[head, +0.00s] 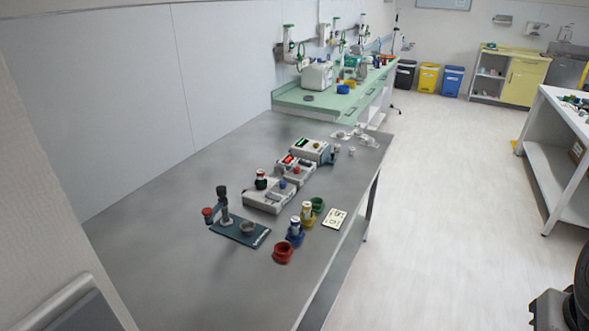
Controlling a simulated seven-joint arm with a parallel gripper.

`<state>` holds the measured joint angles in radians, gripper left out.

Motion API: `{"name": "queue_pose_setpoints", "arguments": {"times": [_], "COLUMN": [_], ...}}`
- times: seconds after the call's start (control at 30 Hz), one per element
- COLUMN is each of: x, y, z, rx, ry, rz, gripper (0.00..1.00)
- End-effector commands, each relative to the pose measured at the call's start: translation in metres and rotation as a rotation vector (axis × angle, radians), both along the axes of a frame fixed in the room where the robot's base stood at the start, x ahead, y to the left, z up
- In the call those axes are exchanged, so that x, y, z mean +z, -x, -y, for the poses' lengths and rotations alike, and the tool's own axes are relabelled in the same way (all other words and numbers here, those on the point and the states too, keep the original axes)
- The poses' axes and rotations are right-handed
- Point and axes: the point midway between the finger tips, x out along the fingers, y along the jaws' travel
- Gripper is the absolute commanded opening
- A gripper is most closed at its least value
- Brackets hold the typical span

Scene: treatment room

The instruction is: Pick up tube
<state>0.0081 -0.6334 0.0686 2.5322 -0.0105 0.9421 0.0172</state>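Several small tube-like containers are on the grey metal table (190,255). One pale tube with a dark cap (295,226) stands upright in a blue round holder (295,240). Another pale tube (306,209) stands upright in a yellow holder (307,221) just behind it. A third, with a dark lower part and a pale top (261,179), stands on a white device. They are too small to tell which is the tube meant. My gripper is not in view.
An empty-looking red holder (283,254) and a green one (318,204) flank the tubes. A numbered card (335,218) lies to their right. A dark stand (238,231) is at the left; white devices (270,195) are behind. The table's left and front are clear.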

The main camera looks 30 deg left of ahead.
Motion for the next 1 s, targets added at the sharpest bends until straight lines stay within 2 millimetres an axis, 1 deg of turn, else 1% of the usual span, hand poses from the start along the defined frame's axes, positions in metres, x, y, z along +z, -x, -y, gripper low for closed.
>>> {"name": "queue_pose_setpoints", "arguments": {"times": [0.17,0.2,0.6,0.87,1.0], "x": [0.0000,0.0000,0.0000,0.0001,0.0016], "y": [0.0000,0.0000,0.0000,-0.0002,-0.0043], "z": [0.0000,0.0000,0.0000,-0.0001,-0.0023], "rx": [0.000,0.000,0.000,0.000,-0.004], "ry": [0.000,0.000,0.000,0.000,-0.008], "rz": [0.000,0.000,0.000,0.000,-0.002], "gripper": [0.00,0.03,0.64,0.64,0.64]}}
